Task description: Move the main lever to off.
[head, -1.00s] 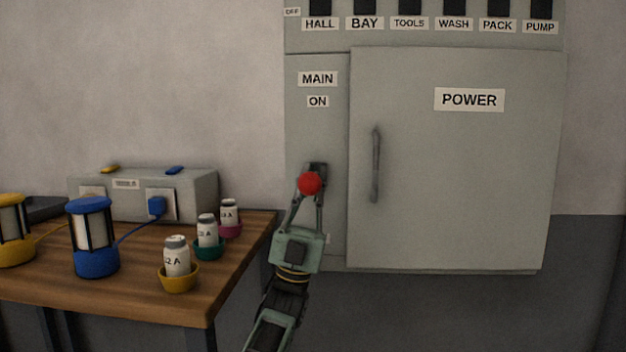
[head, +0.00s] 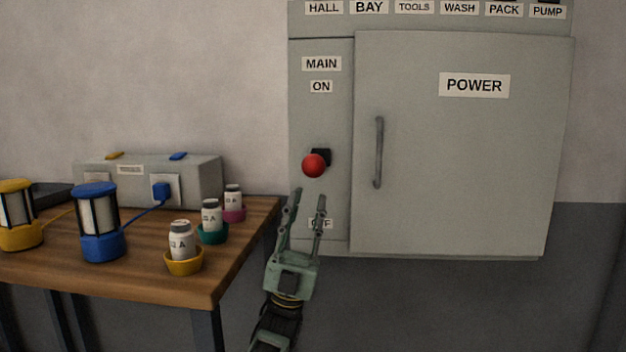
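The main lever shows as a red ball knob (head: 314,165) in front of a dark mount (head: 321,156) on the grey panel's left strip. The knob sits between the ON label (head: 321,86) above and the OFF label (head: 320,224) below, and sticks out toward me. My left gripper (head: 311,192) is open and empty, fingers pointing up, just below the knob and apart from it in the picture. One finger partly covers the OFF label. My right gripper is not in view.
The POWER door (head: 460,150) with its handle (head: 378,152) is shut, right of the lever. A wooden table (head: 130,275) at left holds lanterns, a grey box and several small bottles in coloured cups; its right edge is close to my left arm.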

